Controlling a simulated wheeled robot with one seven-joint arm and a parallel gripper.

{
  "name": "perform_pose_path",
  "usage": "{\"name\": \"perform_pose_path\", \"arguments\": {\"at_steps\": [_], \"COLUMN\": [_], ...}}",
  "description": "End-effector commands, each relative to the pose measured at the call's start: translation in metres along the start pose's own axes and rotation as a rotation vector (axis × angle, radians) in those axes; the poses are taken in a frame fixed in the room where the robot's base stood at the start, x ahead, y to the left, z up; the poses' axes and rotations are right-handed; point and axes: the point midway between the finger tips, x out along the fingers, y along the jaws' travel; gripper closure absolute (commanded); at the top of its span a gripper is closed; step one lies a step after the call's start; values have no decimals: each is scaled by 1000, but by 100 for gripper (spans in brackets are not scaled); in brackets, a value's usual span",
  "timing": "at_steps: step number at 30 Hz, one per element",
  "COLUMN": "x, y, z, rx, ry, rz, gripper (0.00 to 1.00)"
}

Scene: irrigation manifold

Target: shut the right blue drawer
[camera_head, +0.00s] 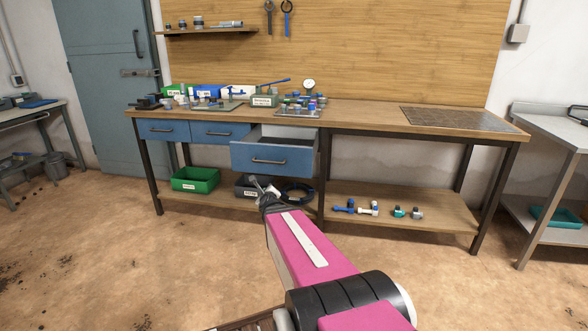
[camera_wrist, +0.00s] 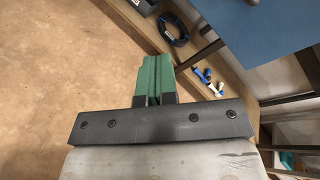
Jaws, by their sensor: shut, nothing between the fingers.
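The right blue drawer (camera_head: 272,159) stands pulled out from under the workbench, with a dark bar handle on its front. Its pale inside shows at the top. In the wrist view a blue panel (camera_wrist: 262,30), which seems to be this drawer, fills the upper right. My gripper (camera_head: 260,188) is in front of the bench, below the drawer and apart from it. In the wrist view its green fingers (camera_wrist: 154,78) are together with nothing between them.
The left blue drawer (camera_head: 164,130) and middle blue drawer (camera_head: 220,132) are closed. The workbench (camera_head: 368,113) has fittings on top. Its lower shelf holds a green bin (camera_head: 195,179), a dark hose coil (camera_head: 297,192) and several fittings. The floor in front is clear.

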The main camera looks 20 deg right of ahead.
Motion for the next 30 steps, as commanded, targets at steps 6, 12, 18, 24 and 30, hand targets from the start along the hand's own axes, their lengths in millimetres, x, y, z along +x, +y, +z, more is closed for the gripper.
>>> {"name": "perform_pose_path", "arguments": {"at_steps": [6,12,18,24,30], "x": [4,-2,4,25,58], "y": [-67,-93,-99,-109,-125], "z": [-20,-33,-35,-38,-41], "rx": [537,762,788,786,784], "ry": [-40,-84,-91,-90,-91], "rz": [-325,-467,-485,-484,-483], "gripper": [100,100,100,100,100]}}
